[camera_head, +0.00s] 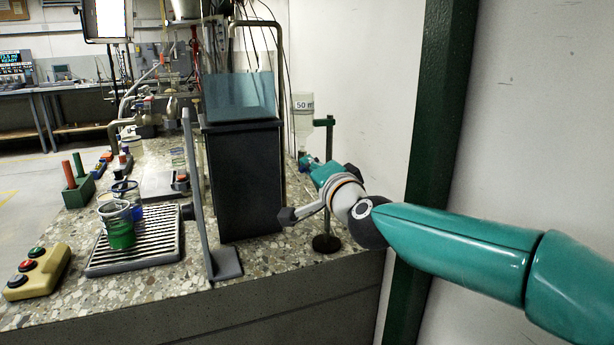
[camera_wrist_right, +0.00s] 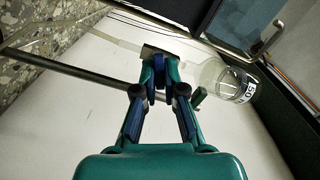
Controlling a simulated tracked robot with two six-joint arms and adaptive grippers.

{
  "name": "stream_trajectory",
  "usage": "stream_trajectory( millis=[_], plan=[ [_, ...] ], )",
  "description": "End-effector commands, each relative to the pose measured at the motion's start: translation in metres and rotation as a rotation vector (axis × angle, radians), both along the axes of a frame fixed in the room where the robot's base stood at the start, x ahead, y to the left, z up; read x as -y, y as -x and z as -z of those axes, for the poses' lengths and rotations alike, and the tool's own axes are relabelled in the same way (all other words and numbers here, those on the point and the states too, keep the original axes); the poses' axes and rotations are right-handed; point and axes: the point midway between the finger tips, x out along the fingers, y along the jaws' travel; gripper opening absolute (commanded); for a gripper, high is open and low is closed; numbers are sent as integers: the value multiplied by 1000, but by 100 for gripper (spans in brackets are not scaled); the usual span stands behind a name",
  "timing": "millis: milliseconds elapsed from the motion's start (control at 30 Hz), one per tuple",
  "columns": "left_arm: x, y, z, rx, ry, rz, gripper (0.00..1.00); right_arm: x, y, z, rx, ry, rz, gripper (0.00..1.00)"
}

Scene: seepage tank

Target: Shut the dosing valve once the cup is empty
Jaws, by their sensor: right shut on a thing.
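The dosing cup (camera_head: 303,122) is a clear vessel marked "50 ml", held on a green stand (camera_head: 327,140) at the right of the bench. It looks clear, and no liquid level can be made out. In the right wrist view the cup (camera_wrist_right: 228,80) lies just right of the fingertips. My right gripper (camera_head: 308,162) is just below the cup in the head view. In the right wrist view my right gripper (camera_wrist_right: 160,68) has its fingers closed on a small part beneath the cup, apparently the dosing valve's handle. The fingers hide most of it, so the valve's position cannot be told. My left gripper is not in view.
A dark tank (camera_head: 243,180) stands left of the cup. Further left are a ribbed tray (camera_head: 150,250) with a beaker of green liquid (camera_head: 118,228) and a yellow button box (camera_head: 38,272). A wall and green post (camera_head: 440,110) close off the right.

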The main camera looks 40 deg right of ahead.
Motion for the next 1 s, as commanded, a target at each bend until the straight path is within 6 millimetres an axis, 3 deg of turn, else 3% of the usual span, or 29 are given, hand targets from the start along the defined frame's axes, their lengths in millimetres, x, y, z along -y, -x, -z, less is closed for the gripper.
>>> stream_trajectory(
  millis=[500,1000],
  plan=[
    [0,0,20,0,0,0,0,2,0,1,92,-363,3,0],
    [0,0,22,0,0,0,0,2,0,1,108,-436,5,0]
  ],
)
